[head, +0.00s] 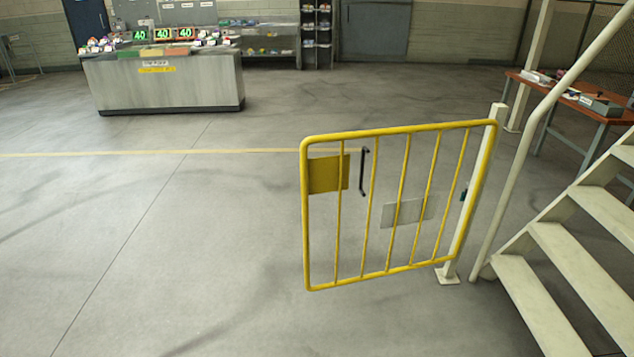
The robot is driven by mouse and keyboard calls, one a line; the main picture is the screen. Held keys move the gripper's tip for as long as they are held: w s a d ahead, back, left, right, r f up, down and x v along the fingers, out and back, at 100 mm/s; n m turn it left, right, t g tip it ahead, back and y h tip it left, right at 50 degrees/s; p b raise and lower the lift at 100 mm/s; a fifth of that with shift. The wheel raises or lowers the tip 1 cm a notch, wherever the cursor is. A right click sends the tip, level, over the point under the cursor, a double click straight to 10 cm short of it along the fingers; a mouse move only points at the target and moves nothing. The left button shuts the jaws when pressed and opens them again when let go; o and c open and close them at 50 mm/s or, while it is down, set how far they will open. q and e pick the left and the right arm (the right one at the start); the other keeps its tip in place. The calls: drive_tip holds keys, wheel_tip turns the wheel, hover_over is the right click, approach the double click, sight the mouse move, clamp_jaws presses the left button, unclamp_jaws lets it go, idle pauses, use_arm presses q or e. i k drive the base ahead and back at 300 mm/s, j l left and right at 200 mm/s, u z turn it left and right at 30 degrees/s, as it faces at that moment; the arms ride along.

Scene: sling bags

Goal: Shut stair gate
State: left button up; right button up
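The yellow barred stair gate (403,128) stands upright in the middle right of the head view. Its right side meets a cream post (463,225) beside the stairs, and its free end points left into the open floor. It stands open, away from the stairs. A yellow plate (328,174) sits on the gate near its free end, with a black upright handle (363,172) next to it. A grey plate (408,211) is on the middle bars. Neither of my grippers shows in this view.
Cream stairs (570,262) with a handrail (540,108) rise at the right. A brown-topped table (545,88) with boxes stands behind them. A grey counter (165,85) is at the back left. The floor (170,240) left of the gate is clear.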

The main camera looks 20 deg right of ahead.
sight(323, 174)
drive_tip(key=i+j+u, duration=0.1)
drive_tip(key=i+u, duration=0.2)
drive_tip(key=i, duration=0.6)
drive_tip(key=i+l+u, duration=0.15)
drive_tip(key=i+u, duration=0.15)
drive_tip(key=i, duration=0.6)
drive_tip(key=i+j+z, duration=0.1)
drive_tip(key=i+z, duration=0.4)
drive_tip(key=i+j+z, duration=0.45)
drive_tip(key=i+z, duration=0.2)
drive_tip(key=z, duration=0.25)
drive_tip(key=i+j+z, duration=0.15)
drive_tip(key=z, duration=0.3)
drive_tip(key=i+j+z, duration=0.15)
drive_tip(key=z, duration=0.3)
drive_tip(key=i+j+z, duration=0.15)
drive_tip(key=z, duration=0.3)
drive_tip(key=i+j+z, duration=0.1)
drive_tip(key=j+z, duration=0.3)
drive_tip(key=i+j+z, duration=0.15)
drive_tip(key=j+z, duration=0.2)
drive_tip(key=i+j+z, duration=0.1)
drive_tip(key=j+z, duration=0.2)
drive_tip(key=i+j+z, duration=0.1)
drive_tip(key=j+z, duration=0.25)
drive_tip(key=k+l, duration=0.15)
drive_tip(key=l, duration=0.25)
